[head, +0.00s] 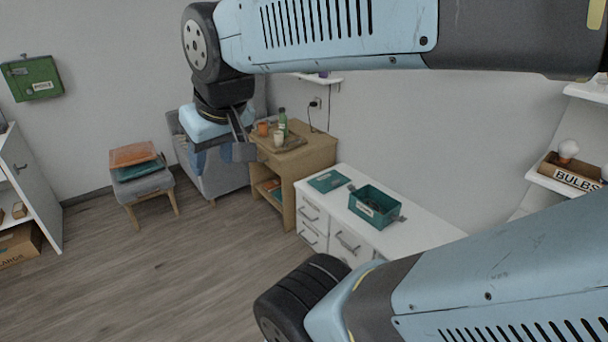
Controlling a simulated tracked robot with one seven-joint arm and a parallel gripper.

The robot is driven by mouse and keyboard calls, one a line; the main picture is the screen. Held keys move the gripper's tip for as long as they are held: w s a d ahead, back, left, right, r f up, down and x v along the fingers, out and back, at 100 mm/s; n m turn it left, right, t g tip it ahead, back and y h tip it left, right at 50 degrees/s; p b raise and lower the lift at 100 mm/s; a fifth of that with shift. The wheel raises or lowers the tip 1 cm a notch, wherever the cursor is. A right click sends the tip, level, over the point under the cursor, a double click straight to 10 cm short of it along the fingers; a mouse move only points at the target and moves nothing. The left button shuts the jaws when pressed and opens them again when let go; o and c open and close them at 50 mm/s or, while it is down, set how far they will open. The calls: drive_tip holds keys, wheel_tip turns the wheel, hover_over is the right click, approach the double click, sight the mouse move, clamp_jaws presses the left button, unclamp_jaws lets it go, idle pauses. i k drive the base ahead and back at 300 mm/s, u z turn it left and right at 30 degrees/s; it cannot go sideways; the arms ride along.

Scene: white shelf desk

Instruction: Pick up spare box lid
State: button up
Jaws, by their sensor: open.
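A flat teal lid (328,181) with a small pale label lies on the far left end of the white drawer desk (425,232). An open teal box (374,207) with a label and grey side clasps stands just right of it, apart from it. My gripper (220,153) hangs from my arm at the upper left, pointing down, open and with nothing seen between its fingers. In the picture it is left of and above the lid, in front of the grey armchair and the wooden side cabinet.
The wooden cabinet (312,160) beside the desk holds a tray with a green bottle (282,120) and cups. A grey armchair (215,180) and a stool (143,188) with folded cloths stand left. A bulbs box (570,172) sits on a right shelf. The floor is clear.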

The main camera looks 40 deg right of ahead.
sight(325, 184)
drive_tip(key=z, duration=0.25)
drive_tip(key=i, duration=1)
drive_tip(key=z, duration=1)
drive_tip(key=i, duration=0.8)
drive_tip(key=z, duration=0.65)
drive_tip(key=k, duration=0.75)
drive_tip(key=z, duration=0.2)
drive_tip(key=i, duration=0.85)
drive_tip(key=u, duration=0.05)
